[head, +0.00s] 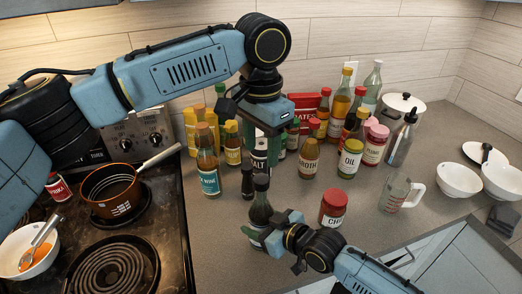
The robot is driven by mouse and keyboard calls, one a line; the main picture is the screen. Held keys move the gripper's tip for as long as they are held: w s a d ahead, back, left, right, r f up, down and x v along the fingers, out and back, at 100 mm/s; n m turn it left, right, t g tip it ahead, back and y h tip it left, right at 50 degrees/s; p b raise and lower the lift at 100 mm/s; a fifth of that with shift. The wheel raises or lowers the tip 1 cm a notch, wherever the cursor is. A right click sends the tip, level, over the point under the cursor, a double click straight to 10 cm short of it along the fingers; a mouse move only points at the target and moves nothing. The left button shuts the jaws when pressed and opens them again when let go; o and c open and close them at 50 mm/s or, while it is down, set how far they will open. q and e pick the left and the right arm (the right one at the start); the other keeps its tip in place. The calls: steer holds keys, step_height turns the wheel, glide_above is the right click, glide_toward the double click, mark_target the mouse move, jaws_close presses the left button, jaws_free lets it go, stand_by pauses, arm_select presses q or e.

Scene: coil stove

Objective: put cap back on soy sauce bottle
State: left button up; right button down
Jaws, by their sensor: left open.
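A dark bottle (261,207) with a dark top, which looks like the soy sauce bottle, stands upright on the counter at the lower middle. My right gripper (275,238) is at its lower body, coming from the lower right; how its fingers sit on the bottle is not clear. My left gripper (256,122) is open above and behind this bottle, in front of the bottle labelled MALT (260,158). I see no loose cap. Whether the dark top is a cap or the bare neck is too small to tell.
A red-lidded jar (333,208) stands close right of the bottle. Several bottles and jars, such as the yellow-labelled oil jar (350,158), crowd behind. A measuring cup (395,194) and white bowls (459,180) are at right. The stove (165,235) with a pot (110,188) is left.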

mark_target(261, 178)
arm_select(q)
steer(key=shift+f, duration=0.15)
steer(key=shift+f, duration=3.9)
steer(key=c, duration=1)
steer(key=o, duration=1.1)
steer(key=shift+o, duration=0.2)
steer(key=shift+r, duration=0.15)
step_height(261, 178, up, 12)
